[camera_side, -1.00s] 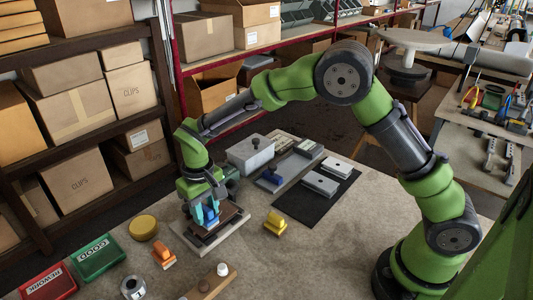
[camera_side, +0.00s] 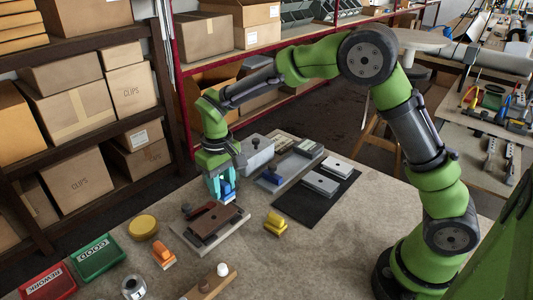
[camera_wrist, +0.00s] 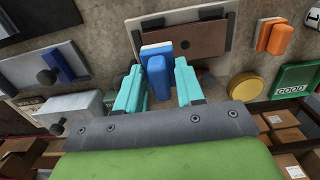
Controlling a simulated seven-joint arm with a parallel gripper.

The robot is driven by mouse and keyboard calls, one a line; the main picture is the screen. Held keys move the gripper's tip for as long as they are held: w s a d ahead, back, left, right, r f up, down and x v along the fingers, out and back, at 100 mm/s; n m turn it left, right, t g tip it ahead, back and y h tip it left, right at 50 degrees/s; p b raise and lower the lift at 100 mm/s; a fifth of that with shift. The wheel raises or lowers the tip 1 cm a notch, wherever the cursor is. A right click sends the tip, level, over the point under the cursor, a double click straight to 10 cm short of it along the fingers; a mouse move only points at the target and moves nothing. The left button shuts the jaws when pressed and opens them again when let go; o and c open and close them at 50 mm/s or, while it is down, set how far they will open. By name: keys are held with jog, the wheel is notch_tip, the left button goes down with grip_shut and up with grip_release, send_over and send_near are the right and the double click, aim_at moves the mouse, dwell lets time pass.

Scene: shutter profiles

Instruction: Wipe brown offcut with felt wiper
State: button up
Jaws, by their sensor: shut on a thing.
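The brown offcut (camera_side: 208,224) lies on a pale grey plate (camera_side: 232,229) on the bench. It also shows in the wrist view (camera_wrist: 205,37), partly hidden behind the wiper. My gripper (camera_side: 222,190) is shut on the blue felt wiper (camera_side: 228,192), which has a blue grip and a pale pad. In the wrist view the wiper (camera_wrist: 157,68) sits between my teal fingertips (camera_wrist: 158,75). The wiper appears raised above the far right end of the offcut, not touching it.
An orange block (camera_side: 163,255) and yellow round tin (camera_side: 143,227) stand left of the plate; a yellow block (camera_side: 275,223) stands right. Green GOOD (camera_side: 98,258) and red REWORK (camera_side: 48,284) trays are front left. A grey lidded box (camera_side: 257,154) is behind.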

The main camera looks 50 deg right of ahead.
jog(key=shift+r, duration=2.05)
